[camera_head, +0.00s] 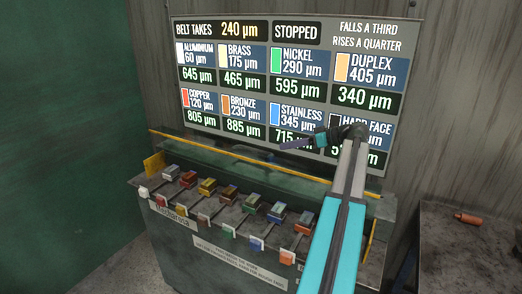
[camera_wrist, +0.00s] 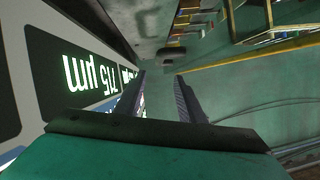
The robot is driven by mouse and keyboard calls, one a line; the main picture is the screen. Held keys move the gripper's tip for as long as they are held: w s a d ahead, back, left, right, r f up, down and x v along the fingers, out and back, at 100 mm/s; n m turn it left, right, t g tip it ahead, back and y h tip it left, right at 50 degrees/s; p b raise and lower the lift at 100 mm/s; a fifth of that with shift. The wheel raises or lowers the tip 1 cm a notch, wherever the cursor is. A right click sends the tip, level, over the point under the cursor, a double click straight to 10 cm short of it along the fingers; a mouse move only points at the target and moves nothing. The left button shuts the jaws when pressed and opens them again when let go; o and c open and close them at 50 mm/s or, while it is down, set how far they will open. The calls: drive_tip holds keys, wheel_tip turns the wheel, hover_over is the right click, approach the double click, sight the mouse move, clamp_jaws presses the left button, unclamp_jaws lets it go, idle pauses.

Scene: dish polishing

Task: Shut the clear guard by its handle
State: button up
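The clear guard (camera_head: 215,152) is a see-through panel along the back of the bench, with a thin yellow edge (camera_head: 255,159). It appears raised, with the front of the bench uncovered. I cannot clearly make out its handle. My gripper (camera_head: 283,146) is in front of the lower part of the board, just above the guard's yellow edge. In the wrist view its two fingers (camera_wrist: 162,82) stand apart with nothing between them. A small dark object (camera_wrist: 171,53) lies beyond the fingertips; I cannot tell what it is.
A lit board (camera_head: 290,85) stands close behind my gripper. Several coloured blocks with tabs line the bench (camera_head: 155,182) front. A side table (camera_head: 455,265) at right bears a copper-coloured cylinder (camera_head: 468,218). A green wall (camera_head: 60,120) is at left.

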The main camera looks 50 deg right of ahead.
sight(248, 164)
drive_tip(key=p+x, duration=0.4)
drive_tip(key=x, duration=0.7)
drive_tip(key=shift+w+a+r, duration=0.1)
drive_tip(key=shift+w, duration=0.05)
drive_tip(key=shift+x, duration=0.8)
clamp_jaws()
